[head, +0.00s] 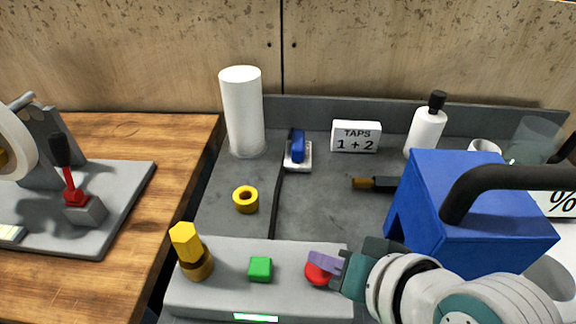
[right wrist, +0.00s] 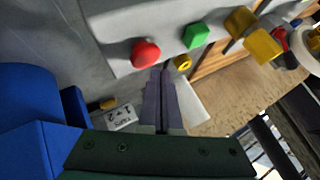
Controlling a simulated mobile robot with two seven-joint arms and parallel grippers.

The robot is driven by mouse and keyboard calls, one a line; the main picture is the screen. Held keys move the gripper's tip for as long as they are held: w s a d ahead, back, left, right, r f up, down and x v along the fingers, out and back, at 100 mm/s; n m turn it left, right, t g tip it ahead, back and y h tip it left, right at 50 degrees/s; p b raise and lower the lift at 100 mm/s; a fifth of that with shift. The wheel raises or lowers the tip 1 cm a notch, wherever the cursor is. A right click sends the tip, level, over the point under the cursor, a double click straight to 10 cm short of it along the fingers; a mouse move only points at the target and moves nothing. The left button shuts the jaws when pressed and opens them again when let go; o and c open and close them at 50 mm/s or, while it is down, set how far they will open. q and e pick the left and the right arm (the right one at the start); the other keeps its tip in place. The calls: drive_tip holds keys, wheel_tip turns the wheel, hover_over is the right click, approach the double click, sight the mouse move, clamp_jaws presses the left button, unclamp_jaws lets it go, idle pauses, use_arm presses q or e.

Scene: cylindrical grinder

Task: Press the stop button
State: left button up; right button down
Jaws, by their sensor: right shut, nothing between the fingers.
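The red round button (head: 318,274) sits on the sloped grey control panel (head: 215,297). I take it as the stop button. My right gripper (head: 326,258) is shut and empty, its fingertips at the button and covering part of it in the head view. In the right wrist view the closed fingers (right wrist: 160,75) point just beside the red button (right wrist: 146,54), which is fully visible there. I cannot tell whether they touch. A green square button (head: 260,269) is left of the red one. My left gripper is out of view.
A yellow-topped knob (head: 187,246) stands at the panel's left end. A blue housing with a black handle (head: 470,205) rises close to my right arm. Behind are a yellow ring (head: 245,199), a white cylinder (head: 242,112) and a white bottle (head: 426,132).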

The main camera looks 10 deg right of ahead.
sight(324, 277)
drive_tip(key=shift+f, duration=0.15)
drive_tip(key=shift+f, duration=0.3)
drive_tip(key=shift+f+b, duration=0.55)
drive_tip(key=shift+f, duration=0.05)
idle(0.7)
drive_tip(key=shift+r, duration=0.1)
drive_tip(key=shift+r+p, duration=0.9)
drive_tip(key=shift+p, duration=0.25)
drive_tip(key=shift+r, duration=0.1)
wheel_tip(324, 277, up, 5)
drive_tip(key=p, duration=0.5)
drive_tip(key=shift+p, duration=0.35)
